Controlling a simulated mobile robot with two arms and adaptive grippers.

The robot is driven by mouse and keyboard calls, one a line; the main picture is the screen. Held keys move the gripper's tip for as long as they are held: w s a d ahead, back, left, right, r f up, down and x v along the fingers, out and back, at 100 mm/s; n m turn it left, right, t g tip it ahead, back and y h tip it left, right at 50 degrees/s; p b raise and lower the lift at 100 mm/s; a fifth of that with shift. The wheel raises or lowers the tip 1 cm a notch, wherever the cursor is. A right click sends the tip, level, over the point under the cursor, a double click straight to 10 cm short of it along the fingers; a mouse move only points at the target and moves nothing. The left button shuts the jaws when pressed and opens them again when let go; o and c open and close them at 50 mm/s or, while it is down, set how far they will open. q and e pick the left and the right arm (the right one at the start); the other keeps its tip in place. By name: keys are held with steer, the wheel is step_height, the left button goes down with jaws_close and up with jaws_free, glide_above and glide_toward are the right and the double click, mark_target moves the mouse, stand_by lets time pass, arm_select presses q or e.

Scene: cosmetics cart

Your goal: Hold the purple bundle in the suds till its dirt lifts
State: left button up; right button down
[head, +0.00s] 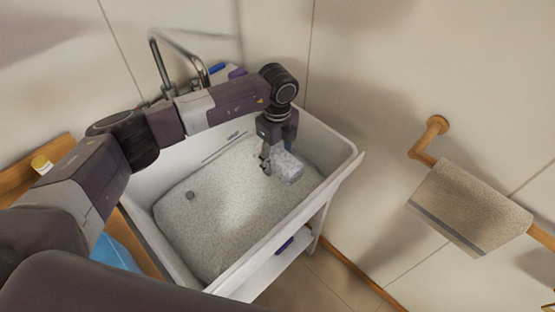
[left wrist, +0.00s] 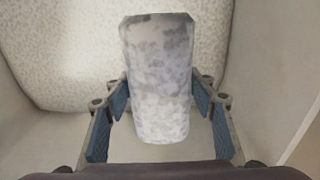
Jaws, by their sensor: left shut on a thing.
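My left gripper (head: 267,163) points down into the white sink (head: 337,141), near its back right side. It is shut on a pale bundle (head: 288,168), whose surface is mottled white and greyish purple, like foam. In the left wrist view the bundle (left wrist: 157,75) stands out lengthwise between the two blue-padded fingers (left wrist: 160,112). Speckled whitish suds (head: 235,212) fill the sink floor, and they show behind the bundle in the left wrist view (left wrist: 75,50). I cannot tell how deep the bundle sits in them. My right gripper is not in view.
A curved metal faucet (head: 157,58) rises behind the sink. A grey towel (head: 468,208) hangs on a wooden wall rail at right. A yellow-capped item (head: 40,163) is at far left, a blue item (head: 116,252) left of the sink. A purple item (head: 285,244) lies below the sink.

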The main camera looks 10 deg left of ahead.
arm_select(q)
steer(key=shift+r+p, duration=3.5)
steer(key=shift+r, duration=2.25)
